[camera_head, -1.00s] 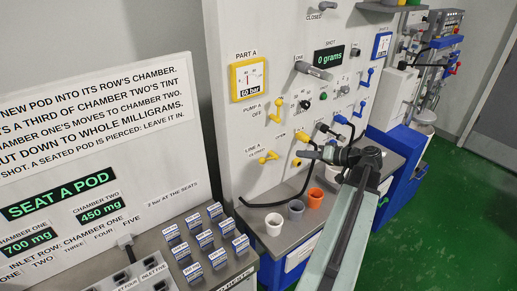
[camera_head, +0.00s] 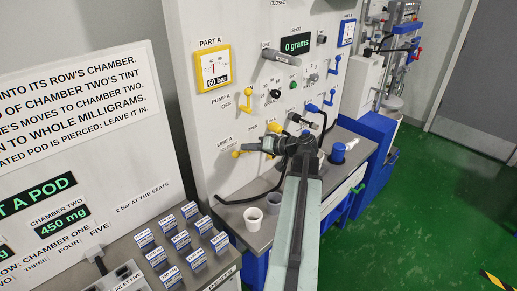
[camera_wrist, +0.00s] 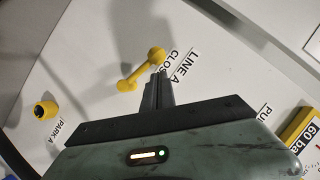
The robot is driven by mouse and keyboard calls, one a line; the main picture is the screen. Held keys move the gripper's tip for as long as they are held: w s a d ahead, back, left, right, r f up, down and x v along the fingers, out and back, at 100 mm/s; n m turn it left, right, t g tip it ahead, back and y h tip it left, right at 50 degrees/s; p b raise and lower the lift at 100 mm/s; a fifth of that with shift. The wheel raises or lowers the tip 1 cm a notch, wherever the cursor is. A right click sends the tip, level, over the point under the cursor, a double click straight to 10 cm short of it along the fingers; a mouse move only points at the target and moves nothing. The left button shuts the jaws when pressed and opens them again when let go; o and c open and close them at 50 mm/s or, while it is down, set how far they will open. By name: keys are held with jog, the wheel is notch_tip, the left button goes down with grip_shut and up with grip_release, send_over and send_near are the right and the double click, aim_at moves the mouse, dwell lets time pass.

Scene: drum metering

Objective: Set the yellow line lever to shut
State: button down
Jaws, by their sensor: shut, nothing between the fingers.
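The yellow line lever (camera_head: 239,153) sits on the pale panel by the label "LINE A CLOSED". In the wrist view the lever (camera_wrist: 142,71) lies slantwise, with one rounded end by the word "CLOSED" and the other down to the left. My gripper (camera_head: 243,143) is shut and empty, its tip close to the lever in the head view. In the wrist view my gripper's fingers (camera_wrist: 158,75) are together, with their tips just beside the lever's upper end. I cannot tell whether they touch it.
The yellow pump A lever (camera_head: 247,100) is above, under the yellow gauge (camera_head: 213,68). A yellow knob (camera_wrist: 46,109) marked "PARK A" is on the panel. A white cup (camera_head: 253,217) and a grey cup (camera_head: 274,202) stand on the bench below. Blue levers (camera_head: 335,65) are to the right.

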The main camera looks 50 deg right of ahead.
aim_at(239, 154)
jog(key=shift+w+a+f, duration=0.25)
jog(key=shift+a+f, duration=0.2)
jog(key=shift+f, duration=0.05)
jog(key=shift+a+f+n+h+b, duration=0.3)
jog(key=shift+a+f+n+b, duration=0.25)
jog(key=shift+f, duration=0.2)
jog(key=shift+d+r+p, duration=0.15)
jog(key=shift+r+p, duration=0.15)
jog(key=w+r+p+v, duration=0.1)
jog(key=p+v, duration=0.5)
jog(key=v, duration=0.6)
jog(key=shift+s+d+r+p, duration=0.3)
jog(key=shift+d+r+p, duration=0.15)
jog(key=shift+r, duration=0.3)
